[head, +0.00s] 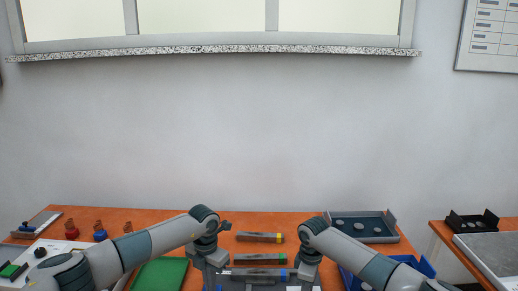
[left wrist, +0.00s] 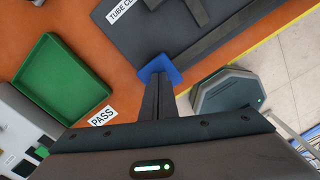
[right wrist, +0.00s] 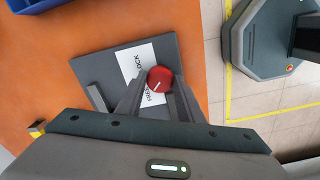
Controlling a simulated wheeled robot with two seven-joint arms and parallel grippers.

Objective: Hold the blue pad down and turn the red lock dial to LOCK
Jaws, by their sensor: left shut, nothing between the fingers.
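In the left wrist view the blue pad (left wrist: 160,69) is a small square by the table's front edge. My left gripper (left wrist: 158,76) is shut and empty, its fingertips over the pad; they appear to touch it, but how far it is pressed cannot be told. In the right wrist view the red lock dial (right wrist: 160,79) sits on a grey plate with a white label (right wrist: 136,66) reading LOCK at its upper end. The dial's white mark points to the lower left. My right gripper (right wrist: 161,84) has its fingers on either side of the dial; whether they grip it is unclear.
A green tray (left wrist: 62,78) lies beside a PASS label (left wrist: 102,116). Several tubes, including a yellow-banded one (head: 260,237), lie between my arms in the head view. A grey tray (head: 362,228) stands at the back right.

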